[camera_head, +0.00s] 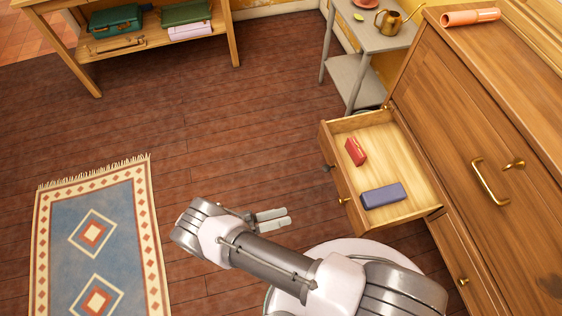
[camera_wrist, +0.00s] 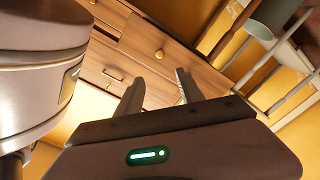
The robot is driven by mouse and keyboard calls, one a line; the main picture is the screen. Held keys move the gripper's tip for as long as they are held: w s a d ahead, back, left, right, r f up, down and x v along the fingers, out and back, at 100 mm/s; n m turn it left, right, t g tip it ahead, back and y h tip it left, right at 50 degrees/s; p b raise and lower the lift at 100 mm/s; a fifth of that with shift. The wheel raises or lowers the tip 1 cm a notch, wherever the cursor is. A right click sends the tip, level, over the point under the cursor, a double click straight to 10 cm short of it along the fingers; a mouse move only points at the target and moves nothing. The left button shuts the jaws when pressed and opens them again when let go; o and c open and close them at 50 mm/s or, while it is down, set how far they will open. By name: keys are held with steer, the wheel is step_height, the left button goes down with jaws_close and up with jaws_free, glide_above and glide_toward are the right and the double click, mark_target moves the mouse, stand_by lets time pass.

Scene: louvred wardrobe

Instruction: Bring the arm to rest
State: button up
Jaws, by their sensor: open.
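My arm reaches out over the floor in the head view, with my gripper (camera_head: 272,218) to the left of the open drawer (camera_head: 412,213). In the wrist view my gripper (camera_wrist: 160,92) shows two fingers set apart with nothing between them. Beyond the fingers is a wooden front with a round knob (camera_wrist: 159,54). My gripper touches nothing that I can see.
The open drawer juts from the wooden wardrobe (camera_head: 450,120) and holds a red item (camera_head: 355,151) and a blue-purple item (camera_head: 384,195). A grey side table (camera_head: 362,38) stands behind it. A patterned rug (camera_head: 125,235) lies at left; the floor between is clear.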

steer(key=w+a+r+g+y, duration=0.25)
steer(key=w+r+g, duration=0.3)
steer(key=r, duration=0.55)
steer(key=w+d+r+g+y, duration=0.1)
steer(key=d+r+g+y, duration=0.2)
steer(key=r, duration=0.6)
steer(key=w+d+r+g+y, duration=0.1)
steer(key=w+d+r+y, duration=0.15)
steer(key=r+y, duration=0.45)
steer(key=s+d+r+t+y, duration=0.3)
steer(key=s+d+r+t, duration=0.1)
steer(key=r, duration=0.5)
steer(key=s+d+r+t+y, duration=0.3)
steer(key=s+d+r+t, duration=0.2)
steer(key=r, duration=0.4)
steer(key=shift+s+d+n, duration=0.3)
steer(key=shift+s+d, duration=0.2)
steer(key=shift+s, duration=0.35)
steer(key=shift+y, duration=0.25)
